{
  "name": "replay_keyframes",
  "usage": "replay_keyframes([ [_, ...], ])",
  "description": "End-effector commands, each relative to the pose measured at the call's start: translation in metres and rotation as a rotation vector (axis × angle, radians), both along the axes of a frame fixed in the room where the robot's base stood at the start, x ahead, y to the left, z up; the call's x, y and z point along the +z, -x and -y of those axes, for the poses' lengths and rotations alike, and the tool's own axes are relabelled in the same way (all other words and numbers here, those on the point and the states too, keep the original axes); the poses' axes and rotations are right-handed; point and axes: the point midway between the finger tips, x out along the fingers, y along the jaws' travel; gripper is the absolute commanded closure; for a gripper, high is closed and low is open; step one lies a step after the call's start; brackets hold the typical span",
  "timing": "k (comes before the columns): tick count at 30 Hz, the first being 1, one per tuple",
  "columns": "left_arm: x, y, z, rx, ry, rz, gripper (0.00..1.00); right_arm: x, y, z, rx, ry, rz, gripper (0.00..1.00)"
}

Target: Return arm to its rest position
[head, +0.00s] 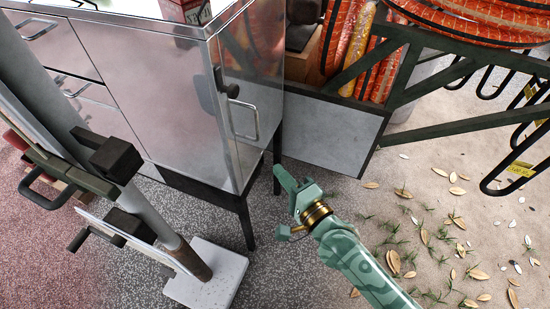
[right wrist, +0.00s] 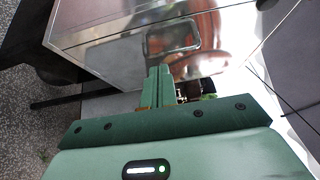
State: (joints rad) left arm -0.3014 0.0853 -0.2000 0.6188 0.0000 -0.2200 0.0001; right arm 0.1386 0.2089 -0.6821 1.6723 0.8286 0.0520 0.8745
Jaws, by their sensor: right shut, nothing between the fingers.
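My right arm (head: 360,265) is green and comes in from the bottom right of the head view. Its gripper (head: 281,174) is shut and empty, in front of the lower right corner of a shiny metal cabinet (head: 170,100), near a dark cabinet leg. In the right wrist view the gripper's green fingers (right wrist: 158,80) are together, with the cabinet's reflective face (right wrist: 110,45) beyond them. I cannot tell whether the fingertips touch the cabinet. My left gripper is not in view.
A grey post on a white base plate (head: 215,285) stands at the left, with dark handles. A dark-framed rack with orange coils (head: 465,20) stands at the back right. The ground at the right is open, with scattered dry leaves and small plants.

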Motion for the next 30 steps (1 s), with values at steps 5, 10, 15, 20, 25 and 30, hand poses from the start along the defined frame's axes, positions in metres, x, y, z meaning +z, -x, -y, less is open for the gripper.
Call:
replay_keyframes([
  [5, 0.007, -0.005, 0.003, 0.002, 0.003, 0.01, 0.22, 0.001, 0.024, 0.012, 0.001, 0.002, 0.001, 1.0],
  [10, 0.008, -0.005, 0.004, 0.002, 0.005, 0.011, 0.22, 0.0, 0.031, 0.016, 0.001, 0.001, 0.001, 1.0],
  [15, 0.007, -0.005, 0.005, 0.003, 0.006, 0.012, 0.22, -0.014, 0.034, 0.015, 0.022, 0.179, 0.089, 1.0],
  [20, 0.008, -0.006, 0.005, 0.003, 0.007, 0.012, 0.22, -0.12, 0.034, 0.059, 0.063, 0.716, 0.162, 1.0],
  [25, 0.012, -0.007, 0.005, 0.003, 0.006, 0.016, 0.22, -0.247, 0.087, 0.134, 0.227, 1.219, 0.086, 1.0],
  [30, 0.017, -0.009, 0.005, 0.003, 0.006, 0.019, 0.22, -0.34, 0.193, 0.204, 0.496, 1.532, -0.065, 1.0],
])
